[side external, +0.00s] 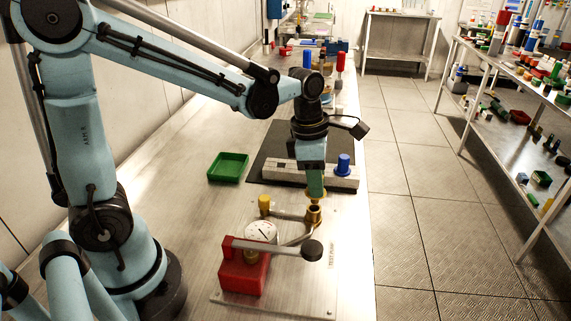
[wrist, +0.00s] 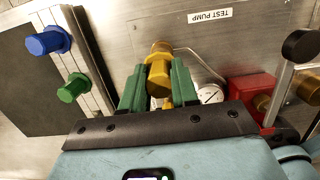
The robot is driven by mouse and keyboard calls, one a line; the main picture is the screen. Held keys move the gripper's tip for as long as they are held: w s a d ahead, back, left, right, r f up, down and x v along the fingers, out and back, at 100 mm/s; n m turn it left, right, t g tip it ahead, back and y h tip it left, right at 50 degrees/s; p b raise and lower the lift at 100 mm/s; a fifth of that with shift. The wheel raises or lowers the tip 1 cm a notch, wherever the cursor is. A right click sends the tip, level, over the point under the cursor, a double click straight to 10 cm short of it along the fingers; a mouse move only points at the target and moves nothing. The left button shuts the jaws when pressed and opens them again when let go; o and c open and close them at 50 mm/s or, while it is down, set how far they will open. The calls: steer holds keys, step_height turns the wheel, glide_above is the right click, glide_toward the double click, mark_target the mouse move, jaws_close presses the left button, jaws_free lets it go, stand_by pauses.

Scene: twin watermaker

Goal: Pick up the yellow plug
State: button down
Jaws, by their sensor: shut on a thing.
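My gripper (wrist: 158,85) is shut on a yellow plug (wrist: 158,78), with one green finger on each side of it. In the side view my gripper (side external: 315,190) points down over the brass port (side external: 314,215) of the test pump. A yellow rim of the held plug shows just below the fingertips there, right above the port. I cannot tell whether the plug is in the port or just clear of it. A second yellow piece (side external: 265,205) stands on the pump plate, left of the port.
The red pump block (side external: 243,270) with its gauge (side external: 261,232) and black-knobbed lever (side external: 312,250) is nearby. A pale block holds a blue plug (side external: 343,165) and a green plug (wrist: 75,88). A green tray (side external: 228,167) lies to the left.

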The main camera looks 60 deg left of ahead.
steer(key=s+d+r, duration=0.6)
steer(key=d+r, duration=0.1)
steer(key=d, duration=0.2)
steer(key=shift+s+d, duration=0.2)
steer(key=shift+s, duration=0.2)
